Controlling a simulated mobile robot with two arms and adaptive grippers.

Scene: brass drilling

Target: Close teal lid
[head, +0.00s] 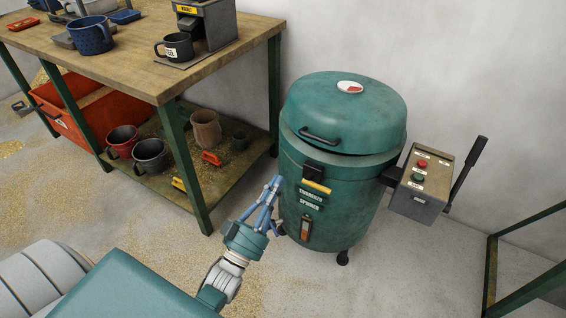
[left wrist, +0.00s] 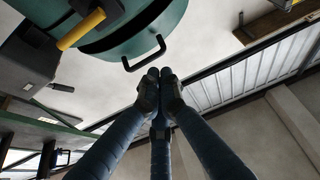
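The teal lid (head: 345,108) sits on top of the teal drum (head: 330,190) in the head view. A dark seam shows beneath its edge, and I cannot tell whether it is fully seated. Its black handle (head: 320,135) is on the front. My left gripper (head: 272,188) is low, at the left of the drum's front, below the handle. Its fingertips are together with nothing between them. In the left wrist view the fingers (left wrist: 159,78) point up toward a black handle (left wrist: 145,56), apparently just short of it. My right gripper is not in view.
A black latch with a yellow bar (head: 316,187) is on the drum's front. A control box (head: 420,180) with buttons and a lever stands right of it. A workbench (head: 140,75) with mugs is at left, and a green frame (head: 490,270) is at lower right.

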